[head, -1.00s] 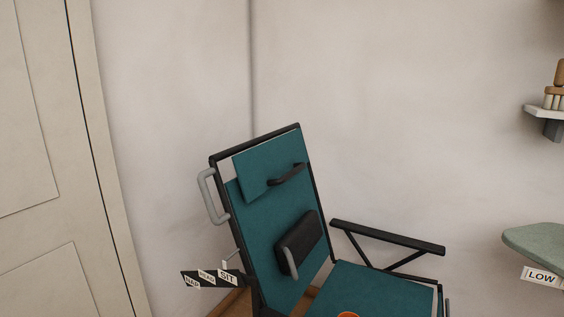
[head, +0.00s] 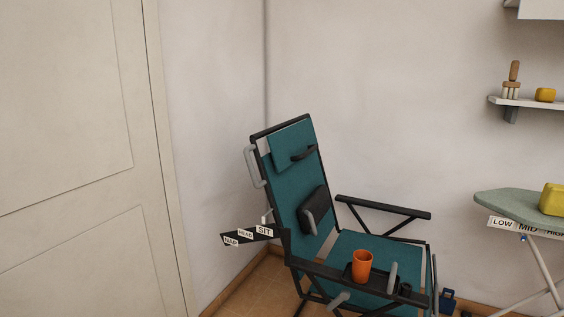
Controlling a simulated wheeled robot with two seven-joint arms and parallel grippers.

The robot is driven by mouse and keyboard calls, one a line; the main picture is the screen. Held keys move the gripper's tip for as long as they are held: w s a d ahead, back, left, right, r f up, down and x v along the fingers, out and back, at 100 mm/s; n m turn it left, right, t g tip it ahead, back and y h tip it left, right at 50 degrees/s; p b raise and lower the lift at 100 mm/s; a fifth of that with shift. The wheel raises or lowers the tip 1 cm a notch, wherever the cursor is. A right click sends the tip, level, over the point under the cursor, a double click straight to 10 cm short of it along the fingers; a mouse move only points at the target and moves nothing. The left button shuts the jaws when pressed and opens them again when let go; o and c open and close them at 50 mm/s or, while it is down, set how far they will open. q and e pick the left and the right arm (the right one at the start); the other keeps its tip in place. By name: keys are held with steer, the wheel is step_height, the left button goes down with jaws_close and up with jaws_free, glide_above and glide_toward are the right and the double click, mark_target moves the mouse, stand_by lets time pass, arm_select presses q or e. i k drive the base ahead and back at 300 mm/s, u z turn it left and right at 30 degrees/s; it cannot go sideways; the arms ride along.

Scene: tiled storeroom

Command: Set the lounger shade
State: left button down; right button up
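The lounger (head: 310,206) stands in the corner, with a teal back and seat and a dark frame. Its back is tilted. A teal flap with a dark handle (head: 303,153), perhaps the shade (head: 289,142), lies against the top of the back. A grey loop handle (head: 254,167) is at the upper left side of the back. A dark cushion (head: 314,209) with a grey handle sits lower on the back. Labels NAP, READ and SIT (head: 265,231) are on a dark plate at the lounger's left. Neither gripper is in view.
An orange cup (head: 362,266) stands on a dark tray at the near armrest. An ironing board (head: 512,206) marked LOW, MID and a partly hidden third label is at right, with a yellow block (head: 553,199) on it. A wall shelf (head: 515,102) is above. A door (head: 70,150) fills the left.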

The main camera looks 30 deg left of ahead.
mark_target(288, 146)
steer(key=u, duration=1.15)
steer(key=i, duration=1.2)
steer(key=z, duration=0.4)
